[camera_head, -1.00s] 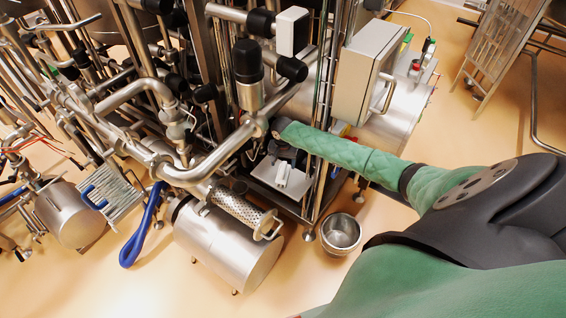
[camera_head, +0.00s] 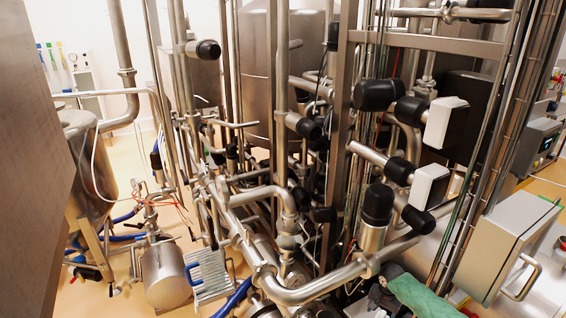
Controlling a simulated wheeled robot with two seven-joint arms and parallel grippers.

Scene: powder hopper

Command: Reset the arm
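A green padded sleeve of my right arm (camera_head: 420,296) shows at the bottom edge, right of centre. A dark grey shape beside its left end, partly hidden by pipes, may be my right gripper (camera_head: 385,293); its fingers cannot be made out. My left arm and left gripper are not in the picture. No powder hopper can be told for certain among the steel equipment.
Steel pipes (camera_head: 315,288) and black-capped valves (camera_head: 377,205) crowd the middle. A grey control box with a handle (camera_head: 505,245) stands at the right. A steel tank (camera_head: 165,275) sits lower left. A large dark panel (camera_head: 35,150) fills the left edge. Some floor is clear at the lower left.

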